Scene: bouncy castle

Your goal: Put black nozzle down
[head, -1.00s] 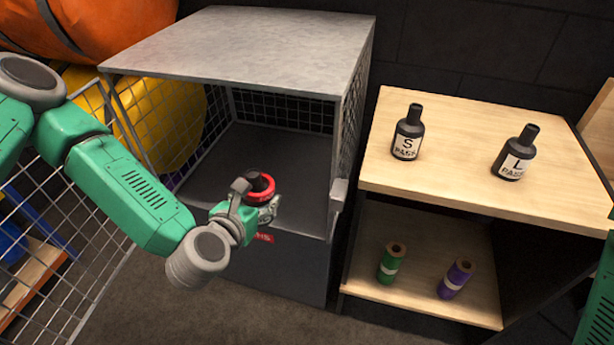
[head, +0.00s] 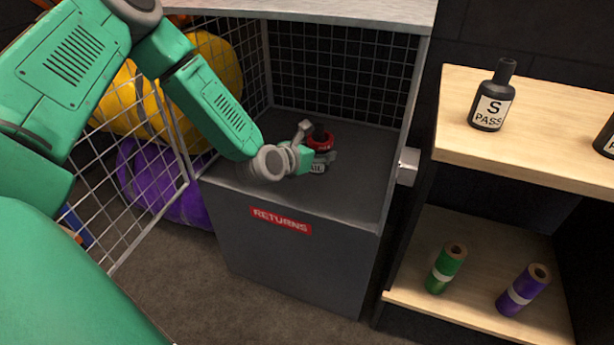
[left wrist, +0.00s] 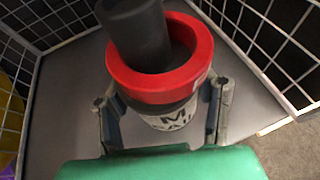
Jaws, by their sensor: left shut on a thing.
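The black nozzle (head: 319,133) has a red collar and a white label with dark letters. It is inside the open returns cage, over the dark cage floor (head: 350,165). My left gripper (head: 310,160) is shut on it, and its fingers hide part of it. In the left wrist view the black nozzle (left wrist: 140,35) stands up between the two fingers (left wrist: 165,105), slightly tilted in the picture. It is close to the floor; I cannot tell whether it touches. My right gripper is not in view.
The cage has mesh walls, an open mesh door (head: 140,160) at left and a red RETURNS sign (head: 281,220) on its front. At right a wooden shelf (head: 540,120) holds a black S PASS bottle (head: 492,98), with a green roll (head: 446,268) and a purple roll (head: 523,289) below.

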